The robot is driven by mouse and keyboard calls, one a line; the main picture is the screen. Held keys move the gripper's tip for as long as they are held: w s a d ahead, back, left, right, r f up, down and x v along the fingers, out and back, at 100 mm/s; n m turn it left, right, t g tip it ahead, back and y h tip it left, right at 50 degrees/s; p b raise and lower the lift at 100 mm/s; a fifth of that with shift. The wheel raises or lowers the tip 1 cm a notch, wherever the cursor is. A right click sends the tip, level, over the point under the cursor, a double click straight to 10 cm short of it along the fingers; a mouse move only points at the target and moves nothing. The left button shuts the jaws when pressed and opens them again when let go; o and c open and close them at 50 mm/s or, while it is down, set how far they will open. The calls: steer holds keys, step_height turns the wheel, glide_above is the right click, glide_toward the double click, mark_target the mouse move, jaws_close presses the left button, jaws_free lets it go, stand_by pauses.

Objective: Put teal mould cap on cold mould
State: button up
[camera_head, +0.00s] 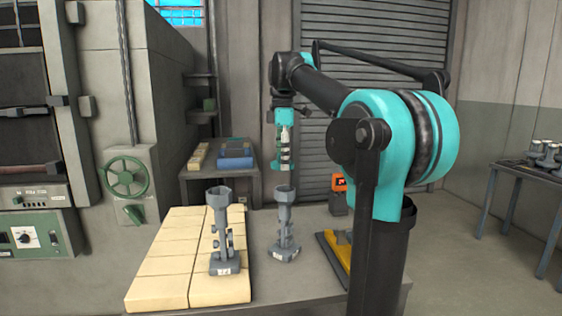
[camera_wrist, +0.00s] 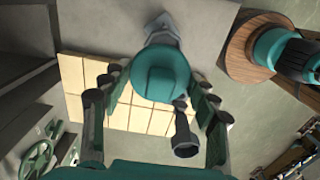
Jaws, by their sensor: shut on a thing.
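My gripper (camera_head: 285,164) points down above the work table and is shut on the teal mould cap (camera_wrist: 160,72), which shows round and from above between the fingers in the wrist view. In the head view the cap is hard to tell from the fingers. One grey mould (camera_head: 286,226) stands upright on the bare table, below my gripper and apart from it. Another grey mould (camera_head: 219,228) with an open cup top stands upright on the bricks to the left. Both have label plates too small to read surely. I cannot tell which is cold.
Pale bricks (camera_head: 163,258) cover the table's left part. An orange device (camera_head: 339,184) and a yellow-and-dark item (camera_head: 338,252) lie right of the moulds. A furnace with a green handwheel (camera_head: 126,176) stands left. A side table (camera_head: 512,168) holds several metal pieces at right.

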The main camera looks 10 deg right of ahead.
steer(key=shift+s+d+f, duration=0.1)
steer(key=shift+s+d, duration=0.15)
steer(key=shift+d, duration=0.1)
steer(key=shift+f, duration=2.75)
steer(key=shift+f, duration=0.55)
steer(key=o, duration=0.9)
steer(key=shift+c, duration=0.2)
steer(key=shift+r, duration=5.5)
